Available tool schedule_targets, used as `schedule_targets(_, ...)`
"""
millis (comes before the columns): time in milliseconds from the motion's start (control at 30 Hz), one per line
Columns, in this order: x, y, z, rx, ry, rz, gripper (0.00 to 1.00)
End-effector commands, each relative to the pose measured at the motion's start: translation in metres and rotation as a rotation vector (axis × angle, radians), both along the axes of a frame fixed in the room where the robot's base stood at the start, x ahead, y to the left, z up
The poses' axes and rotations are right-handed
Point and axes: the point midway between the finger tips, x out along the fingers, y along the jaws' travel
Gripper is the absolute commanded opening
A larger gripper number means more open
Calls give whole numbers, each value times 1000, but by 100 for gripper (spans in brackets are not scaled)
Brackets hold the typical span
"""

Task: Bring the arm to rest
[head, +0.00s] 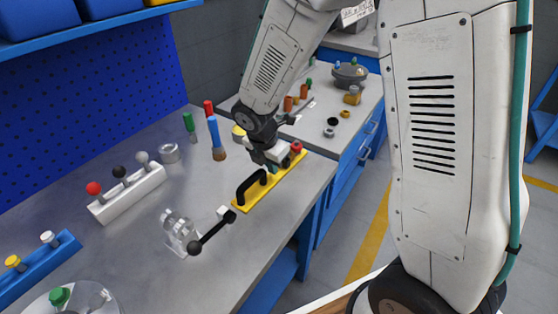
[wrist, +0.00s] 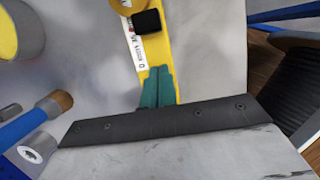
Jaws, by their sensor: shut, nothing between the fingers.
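My gripper (head: 272,168) is over the grey bench in the head view, near the yellow plate (head: 243,205). In the wrist view its teal fingers (wrist: 157,88) are together, with nothing seen between them. They overlap the yellow strip of the plate (wrist: 158,52) in that view. I cannot tell whether the fingertips touch it. A black handle (head: 250,187) stands on the near part of the plate, and a red knob (head: 296,147) shows at its far end. My gripper hides part of the plate's middle.
A blue-handled brush (head: 215,135) stands just left of my gripper. A white block with ball-topped levers (head: 128,195), a clear glass piece (head: 178,228) and a black-ended rod (head: 210,233) are on the bench (head: 255,260). A second bench (head: 352,125) behind carries several small parts.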

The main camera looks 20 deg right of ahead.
Motion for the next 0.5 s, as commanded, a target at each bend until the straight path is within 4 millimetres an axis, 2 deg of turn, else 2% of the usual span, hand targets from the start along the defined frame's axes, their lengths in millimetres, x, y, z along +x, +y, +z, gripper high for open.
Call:
schedule_targets(33, -2, 7, 7, 0, -5, 4, 0)
schedule_targets(300, -9, 13, 67, 0, -4, -5, 0)
schedule_targets(500, -13, 18, 92, 0, -2, -5, 0)
